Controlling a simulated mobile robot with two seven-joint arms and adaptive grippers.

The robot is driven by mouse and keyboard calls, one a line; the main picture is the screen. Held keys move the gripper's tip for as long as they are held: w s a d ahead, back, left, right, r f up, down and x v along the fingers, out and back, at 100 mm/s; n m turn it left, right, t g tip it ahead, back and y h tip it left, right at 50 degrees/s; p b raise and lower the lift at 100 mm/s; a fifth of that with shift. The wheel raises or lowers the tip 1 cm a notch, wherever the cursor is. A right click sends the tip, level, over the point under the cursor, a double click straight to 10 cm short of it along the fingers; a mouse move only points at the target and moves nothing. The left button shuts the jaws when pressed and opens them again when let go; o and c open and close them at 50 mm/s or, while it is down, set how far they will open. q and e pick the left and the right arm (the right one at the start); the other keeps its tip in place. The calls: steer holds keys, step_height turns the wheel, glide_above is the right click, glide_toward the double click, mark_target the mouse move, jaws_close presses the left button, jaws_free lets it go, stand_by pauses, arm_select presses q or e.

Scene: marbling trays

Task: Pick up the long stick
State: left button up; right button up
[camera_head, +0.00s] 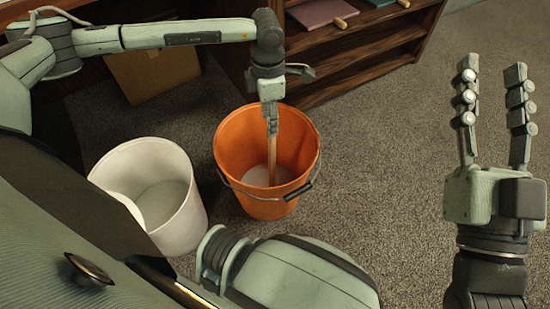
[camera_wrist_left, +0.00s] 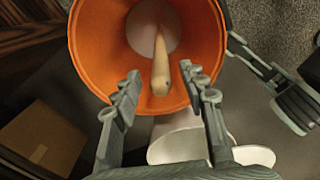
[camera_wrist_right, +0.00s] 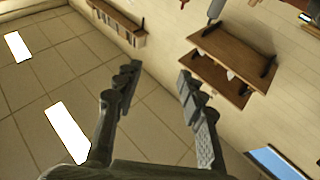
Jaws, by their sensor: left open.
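The long stick (camera_head: 272,158) is pale wood and stands in the orange bucket (camera_head: 235,155), its lower end in the pale contents at the bottom. In the left wrist view the stick (camera_wrist_left: 161,70) points up toward the camera, its top end between the fingers. My left gripper (camera_head: 271,128) is above the bucket with its fingers around the stick's top. In the left wrist view the fingers of that gripper (camera_wrist_left: 165,90) are apart, with a gap on each side of the stick. My right gripper (camera_head: 493,80) is raised at the right, open and empty, pointing up.
A white bucket (camera_head: 185,215) stands left of the orange one. A cardboard box (camera_head: 150,72) is behind them. A dark wooden shelf (camera_head: 350,70) with boards on top stands at the back. The carpet (camera_head: 390,150) right of the orange bucket is clear.

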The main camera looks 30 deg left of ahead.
arm_select(q)
steer(key=f, duration=0.5)
steer(key=shift+d+f+b, duration=0.2)
steer(key=shift+f+b, duration=0.15)
arm_select(e)
steer(key=shift+s+d+r+t, duration=0.2)
steer(key=shift+r+t, duration=0.15)
steer(key=shift+r, duration=0.1)
steer(key=shift+s+d+r+t, duration=0.15)
steer(key=shift+r+t, duration=0.2)
steer(key=shift+r, duration=0.1)
arm_select(q)
jaws_close()
